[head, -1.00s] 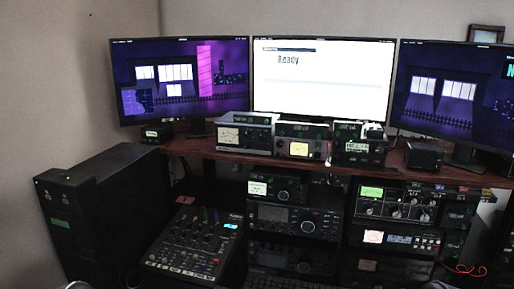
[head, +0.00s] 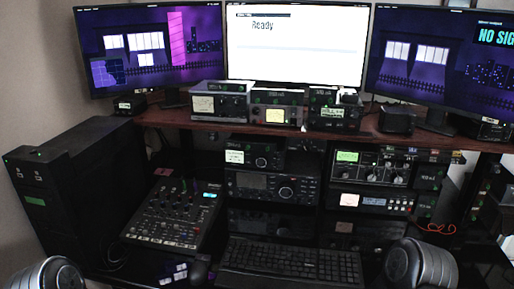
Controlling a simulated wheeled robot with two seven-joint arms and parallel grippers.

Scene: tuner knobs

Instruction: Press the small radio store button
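A small black radio (head: 253,155) with a lit pale display and a round knob sits in the rack under the desk shelf, on top of a wider radio (head: 272,187) with a larger knob. It may be the small radio of the task, but I cannot tell for sure. Its store button is too small to make out. Neither of my grippers is in view. Only rounded grey parts of my own arms show at the bottom left and bottom right, well below and apart from the radios.
A black keyboard (head: 290,262) lies in front of the radios, with a mixer (head: 172,215) to its left. More rack units (head: 372,166) stand to the right. The brown shelf (head: 215,128) carries several meters and overhangs the rack. Three monitors stand behind.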

